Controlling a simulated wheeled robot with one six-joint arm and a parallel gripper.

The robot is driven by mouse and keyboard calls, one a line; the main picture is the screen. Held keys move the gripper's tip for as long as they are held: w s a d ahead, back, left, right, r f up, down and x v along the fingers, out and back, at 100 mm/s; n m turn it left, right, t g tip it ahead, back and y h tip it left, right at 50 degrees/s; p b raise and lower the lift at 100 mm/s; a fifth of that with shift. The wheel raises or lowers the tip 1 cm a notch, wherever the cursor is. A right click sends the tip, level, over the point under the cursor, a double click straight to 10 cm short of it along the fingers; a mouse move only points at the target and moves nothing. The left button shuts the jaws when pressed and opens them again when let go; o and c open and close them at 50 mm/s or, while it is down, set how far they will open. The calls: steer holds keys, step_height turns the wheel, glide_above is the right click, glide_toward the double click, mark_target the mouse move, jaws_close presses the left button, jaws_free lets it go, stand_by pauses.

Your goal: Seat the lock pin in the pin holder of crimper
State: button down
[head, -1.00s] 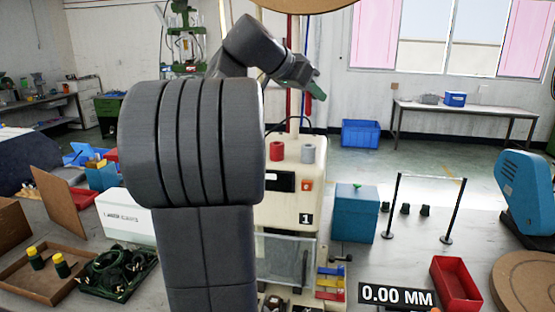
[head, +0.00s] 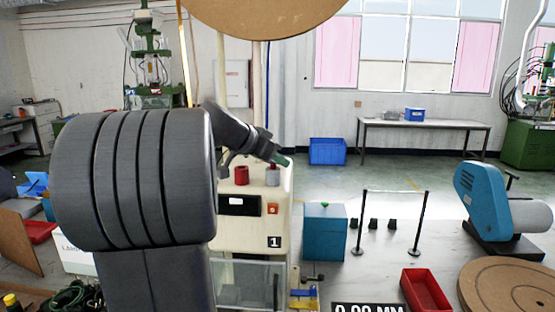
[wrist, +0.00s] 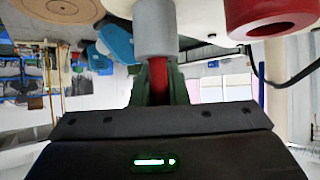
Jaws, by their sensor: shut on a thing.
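The crimper (head: 283,205) is a cream machine marked 1. On its top stand a red hollow cylinder (head: 241,175) and a grey cylinder (head: 272,178), which I take as its pin holder. My gripper (head: 283,160) is just above the grey cylinder. In the wrist view my gripper (wrist: 158,92) is shut on a red pin (wrist: 158,76), held between green fingers. The pin lines up with the grey cylinder (wrist: 154,28), which overlaps the pin's end. I cannot tell whether the pin is inside it. The red cylinder (wrist: 272,14) is to the right.
A blue box (head: 325,235) stands right of the crimper, then a stand with two black posts (head: 422,222). A red tray (head: 427,290) and a blue machine (head: 490,200) are farther right. My own arm hides much of the left side.

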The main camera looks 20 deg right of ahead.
steer(key=shift+f, duration=0.15)
steer(key=c, duration=1.4)
jaws_free()
steer(key=shift+r, duration=0.3)
steer(key=b+v, duration=0.2)
steer(key=v, duration=1)
steer(key=shift+f, duration=0.1)
